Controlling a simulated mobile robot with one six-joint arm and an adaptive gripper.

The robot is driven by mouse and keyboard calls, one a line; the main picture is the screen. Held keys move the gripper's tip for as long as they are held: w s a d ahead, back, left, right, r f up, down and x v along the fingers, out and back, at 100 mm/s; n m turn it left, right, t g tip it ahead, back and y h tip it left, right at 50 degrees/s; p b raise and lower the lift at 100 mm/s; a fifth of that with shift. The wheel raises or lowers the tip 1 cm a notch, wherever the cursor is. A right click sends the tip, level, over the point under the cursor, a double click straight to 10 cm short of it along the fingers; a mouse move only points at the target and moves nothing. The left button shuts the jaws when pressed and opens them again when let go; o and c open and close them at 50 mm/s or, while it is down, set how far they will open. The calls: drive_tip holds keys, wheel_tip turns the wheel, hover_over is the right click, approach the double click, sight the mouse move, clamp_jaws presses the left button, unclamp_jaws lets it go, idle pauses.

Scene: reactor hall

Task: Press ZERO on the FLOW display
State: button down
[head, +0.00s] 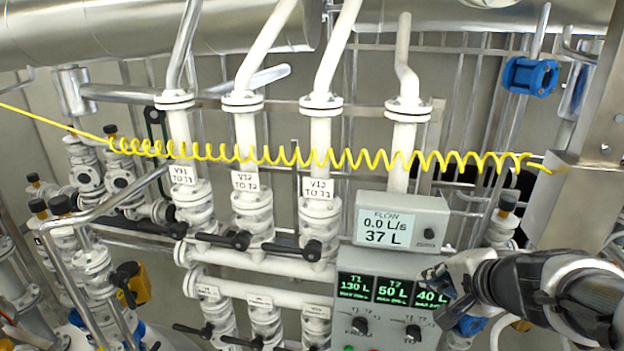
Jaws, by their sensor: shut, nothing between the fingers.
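The FLOW display (397,220) is a grey box with a pale screen reading 0.0 L/s and 37 L. Its dark round ZERO button (429,233) is at the right of the screen, with a small label under it. My gripper (432,277) comes in from the right. It is shut and empty, below the ZERO button and in front of the right part of the tank panel. It appears apart from the button, which is in full view.
The tank panel (376,262) below shows T1 130 L, T2 50 L and a third reading of 40 L, with knobs (413,333) under them. A yellow coiled cable (330,160) stretches across above the display. White pipes with black-handled valves (312,250) stand at left.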

sight(429, 234)
drive_tip(key=w+d+p, duration=0.1)
drive_tip(key=w+d, duration=0.1)
drive_tip(key=w, duration=0.6)
drive_tip(key=shift+w+d, duration=0.15)
drive_tip(key=shift+d, duration=0.05)
drive_tip(key=shift+w, duration=0.1)
idle(1.2)
drive_tip(key=shift+w+d, duration=0.1)
drive_tip(key=shift+w, duration=0.2)
drive_tip(key=shift+w+d, duration=0.15)
drive_tip(key=shift+w, duration=0.3)
idle(0.8)
drive_tip(key=shift+s, duration=0.1)
drive_tip(key=shift+s+a+b, duration=0.25)
drive_tip(key=shift+s+b, duration=0.25)
drive_tip(key=shift+s, duration=0.3)
